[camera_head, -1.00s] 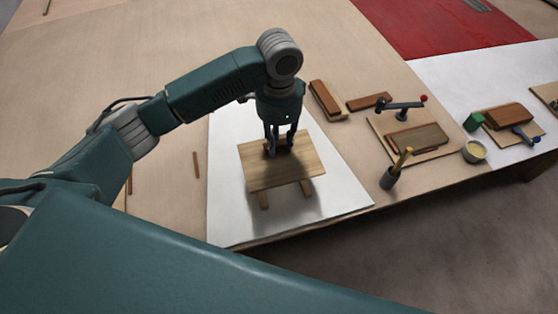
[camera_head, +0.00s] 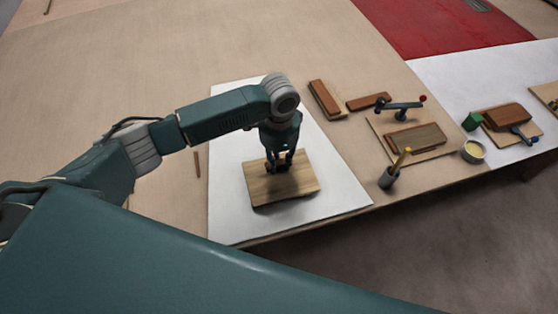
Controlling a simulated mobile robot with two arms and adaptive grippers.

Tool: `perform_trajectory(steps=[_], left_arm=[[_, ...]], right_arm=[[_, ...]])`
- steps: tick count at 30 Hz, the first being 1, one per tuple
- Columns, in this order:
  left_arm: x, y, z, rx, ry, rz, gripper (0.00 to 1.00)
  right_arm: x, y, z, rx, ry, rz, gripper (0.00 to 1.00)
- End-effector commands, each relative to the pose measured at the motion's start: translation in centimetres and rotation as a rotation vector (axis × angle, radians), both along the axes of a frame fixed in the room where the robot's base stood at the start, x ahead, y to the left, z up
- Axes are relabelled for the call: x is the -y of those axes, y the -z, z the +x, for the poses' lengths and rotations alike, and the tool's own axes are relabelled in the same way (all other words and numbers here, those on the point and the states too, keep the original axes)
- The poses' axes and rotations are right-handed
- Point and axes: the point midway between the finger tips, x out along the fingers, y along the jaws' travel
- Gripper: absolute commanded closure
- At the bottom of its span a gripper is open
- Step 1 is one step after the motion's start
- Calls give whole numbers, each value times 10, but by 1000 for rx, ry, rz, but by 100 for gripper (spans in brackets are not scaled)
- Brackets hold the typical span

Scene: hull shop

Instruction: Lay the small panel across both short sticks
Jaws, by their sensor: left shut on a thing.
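The small panel (camera_head: 282,187) is a light wooden board with a darker block-like grip on its upper side. It is low over the white sheet (camera_head: 330,195) and looks level. My left gripper (camera_head: 279,168) is shut on the panel by that grip, from above. The short sticks are hidden under the panel; only small dark bits show at its front edge, so I cannot tell whether it rests on both. My right gripper is not in view.
Right of the sheet are wooden blocks (camera_head: 325,98), a clamp (camera_head: 400,105) and a board with a brown block (camera_head: 416,138). A grey cup with a yellow-handled tool (camera_head: 388,178) stands near the front edge. A thin stick (camera_head: 197,164) lies left of the sheet.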

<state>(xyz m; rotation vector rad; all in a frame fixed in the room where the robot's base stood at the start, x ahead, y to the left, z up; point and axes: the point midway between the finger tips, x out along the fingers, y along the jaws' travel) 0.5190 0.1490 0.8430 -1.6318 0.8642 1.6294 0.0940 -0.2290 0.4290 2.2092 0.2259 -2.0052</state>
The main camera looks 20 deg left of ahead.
Motion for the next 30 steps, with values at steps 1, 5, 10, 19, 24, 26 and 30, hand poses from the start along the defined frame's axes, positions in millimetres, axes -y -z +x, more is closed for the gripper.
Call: perform_trajectory(steps=[1, 5, 10, 19, 24, 26, 30], left_arm=[[0, 2, 0, -1, 0, -1, 100], [0, 4, 0, -1, 0, -1, 64], [0, 4, 0, -1, 0, 0, 55], [0, -7, 1, 3, 0, -1, 55], [0, -38, 1, 4, 0, -1, 55], [0, -52, 2, 5, 0, -2, 55], [1, -82, 1, 3, 0, -2, 55]], right_arm=[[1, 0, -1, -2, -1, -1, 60], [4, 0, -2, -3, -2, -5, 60], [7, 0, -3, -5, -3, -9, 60], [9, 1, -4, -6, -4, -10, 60], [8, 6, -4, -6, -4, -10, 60], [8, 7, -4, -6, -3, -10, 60], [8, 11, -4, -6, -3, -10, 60]])
